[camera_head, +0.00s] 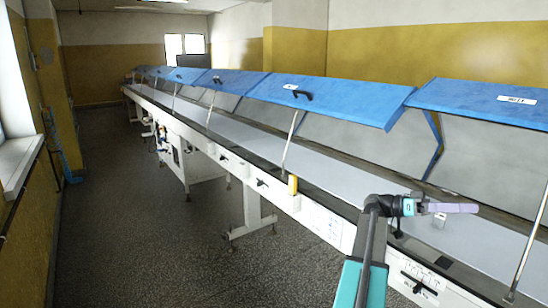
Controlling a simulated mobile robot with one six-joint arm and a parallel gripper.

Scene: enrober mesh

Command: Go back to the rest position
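My gripper (468,208) is at the lower right, at the end of my arm, and points right over the near part of the conveyor line. A long pale lilac piece shows at its tip. The fingers are too small to tell apart, so I cannot tell whether it is open, or shut on that piece. The enrober line (330,222) is a long white machine with a flat grey belt (345,180) running away to the back left. Its blue lid panels (325,98) are raised.
Thin metal struts (292,140) hold up the lids, and one (528,245) stands close to my gripper's right. A small yellow block (293,184) is on the machine's front edge. Grey speckled floor (120,230) is clear at the left, beside a yellow wall and window sill (20,165).

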